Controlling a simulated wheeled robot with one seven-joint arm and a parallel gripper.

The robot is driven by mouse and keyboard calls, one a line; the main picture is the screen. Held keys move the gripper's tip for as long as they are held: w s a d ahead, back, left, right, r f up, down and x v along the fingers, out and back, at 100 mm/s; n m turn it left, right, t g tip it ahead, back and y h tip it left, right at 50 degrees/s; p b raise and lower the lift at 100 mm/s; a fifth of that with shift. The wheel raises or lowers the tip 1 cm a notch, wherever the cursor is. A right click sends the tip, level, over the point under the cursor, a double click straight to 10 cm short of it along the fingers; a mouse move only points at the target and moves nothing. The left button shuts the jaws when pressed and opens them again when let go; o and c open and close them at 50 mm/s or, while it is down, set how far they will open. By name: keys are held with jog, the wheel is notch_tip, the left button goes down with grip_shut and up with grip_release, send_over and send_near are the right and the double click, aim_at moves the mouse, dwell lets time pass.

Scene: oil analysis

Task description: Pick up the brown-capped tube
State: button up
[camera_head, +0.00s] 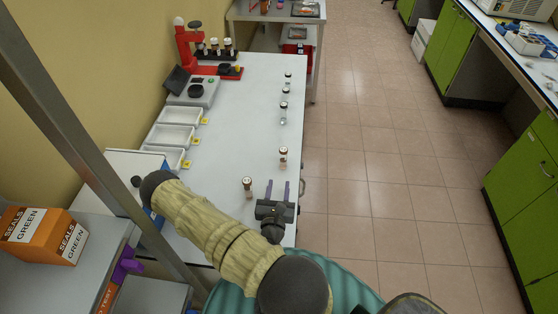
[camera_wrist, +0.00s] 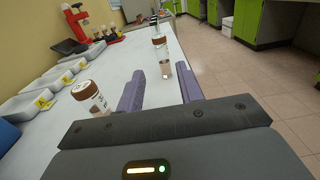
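One brown-capped tube (camera_head: 283,157) stands upright near the right edge of the white table (camera_head: 252,100). It also shows in the wrist view (camera_wrist: 161,55), ahead of my gripper and beyond the fingertips. A second brown-capped tube (camera_head: 247,186) stands to the left of my gripper; in the wrist view it is at the left (camera_wrist: 88,98), outside the left finger. My gripper (camera_head: 278,188) is low over the near right part of the table. Its two purple fingers are apart with nothing between them, and they also show in the wrist view (camera_wrist: 174,75).
Several dark-capped vials (camera_head: 284,104) stand farther along the right edge. White trays (camera_head: 174,136) with yellow tags, a grey scale (camera_head: 197,90) and a red instrument (camera_head: 187,45) line the left side. The middle of the table is clear.

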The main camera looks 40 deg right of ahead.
jog(key=o, duration=0.4)
jog(key=shift+a, duration=0.1)
jog(key=shift+c, duration=0.2)
jog(key=shift+w+d+f+b, duration=0.1)
jog(key=shift+w+d+b, duration=0.25)
jog(key=shift+b, duration=0.25)
jog(key=b, duration=0.7)
send_near(284, 148)
jog(key=shift+w+d+f, duration=0.7)
jog(key=shift+w+d, duration=0.05)
jog(key=shift+d, duration=0.2)
jog(key=shift+w+d+r+p, duration=0.3)
jog(key=shift+w+d+p, duration=0.1)
jog(key=shift+w+d, duration=0.4)
jog(key=shift+w+d+f, duration=0.1)
jog(key=shift+w+d, duration=0.05)
jog(key=shift+d, duration=0.25)
jog(key=p+x, duration=0.1)
jog(key=x, duration=0.4)
jog(key=shift+w+d+p, duration=0.3)
jog(key=shift+w+d, duration=0.05)
